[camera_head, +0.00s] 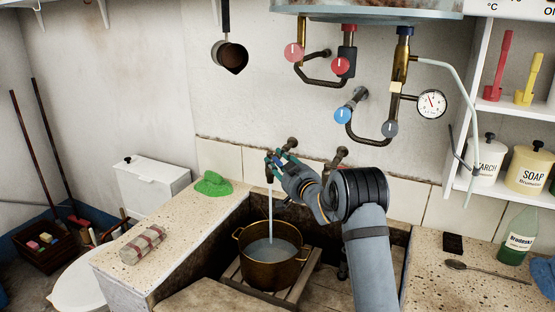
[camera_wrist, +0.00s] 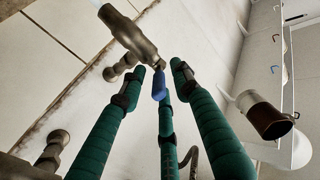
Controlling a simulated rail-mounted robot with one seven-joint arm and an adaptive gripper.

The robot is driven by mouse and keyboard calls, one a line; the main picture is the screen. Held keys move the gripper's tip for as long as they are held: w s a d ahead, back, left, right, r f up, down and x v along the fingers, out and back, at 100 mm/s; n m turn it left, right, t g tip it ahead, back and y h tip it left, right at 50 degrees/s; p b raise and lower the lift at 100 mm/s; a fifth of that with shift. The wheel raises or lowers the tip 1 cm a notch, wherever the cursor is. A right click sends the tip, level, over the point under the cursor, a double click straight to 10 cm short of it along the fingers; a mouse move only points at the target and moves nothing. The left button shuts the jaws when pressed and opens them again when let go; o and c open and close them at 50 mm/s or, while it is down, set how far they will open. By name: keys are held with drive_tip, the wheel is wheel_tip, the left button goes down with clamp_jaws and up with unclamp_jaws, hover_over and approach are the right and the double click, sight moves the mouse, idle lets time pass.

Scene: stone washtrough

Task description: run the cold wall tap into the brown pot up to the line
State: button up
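The brown pot (camera_head: 272,278) stands upright on a wooden slatted rack in the stone trough, below the wall tap (camera_head: 269,178). A pale stream of water (camera_head: 270,212) falls from the tap into the pot, and greyish water covers its inside. I cannot make out a line in it. My gripper (camera_head: 277,160) is at the tap. In the wrist view the metal tap (camera_wrist: 130,35) has a blue lever (camera_wrist: 159,84). The green fingers of my gripper (camera_wrist: 160,72) stand spread around the lever, with small gaps showing; any contact is unclear.
Another wall tap (camera_head: 338,157) is to the right, partly behind my arm. Red and blue valve knobs (camera_head: 342,116) sit above. A green cloth (camera_head: 213,184) and a wrapped bar (camera_head: 143,244) lie on the left ledge. A green bottle (camera_head: 517,238) and spoon (camera_head: 485,270) are right.

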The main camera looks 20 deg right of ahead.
drive_tip(key=shift+c, duration=1.3)
clamp_jaws()
